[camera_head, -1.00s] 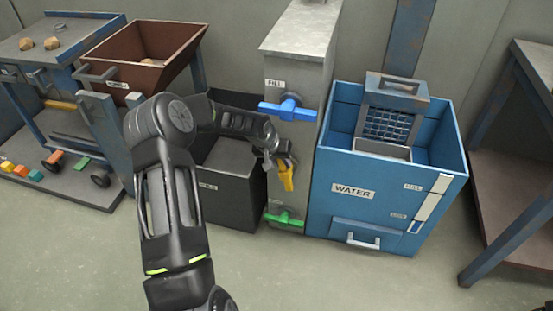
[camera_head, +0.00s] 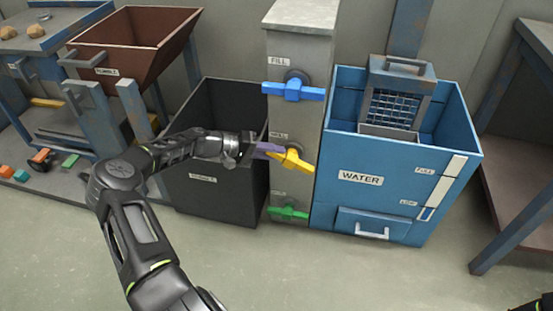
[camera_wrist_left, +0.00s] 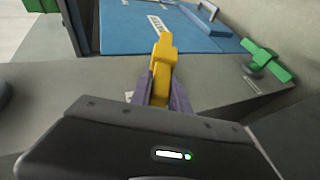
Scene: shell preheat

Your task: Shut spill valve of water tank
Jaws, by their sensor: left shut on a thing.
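The yellow valve handle (camera_head: 295,161) sits on the front of the grey column (camera_head: 303,50), at the middle label, which is hard to read. It lies tilted, close to horizontal, its right end lower. My left gripper (camera_head: 268,151) reaches in from the left and is shut on the handle's left part. In the left wrist view the yellow handle (camera_wrist_left: 163,60) stands between the two purplish fingers (camera_wrist_left: 160,92). The blue water tank (camera_head: 350,205) stands to the right of the column. My right gripper is not in view.
A blue valve handle (camera_head: 293,91) lies horizontal above the yellow one, and a green handle (camera_head: 288,214) lies horizontal below; the green one shows in the wrist view (camera_wrist_left: 268,60). A dark bin (camera_head: 215,195) stands left of the column, below my arm. The floor in front is clear.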

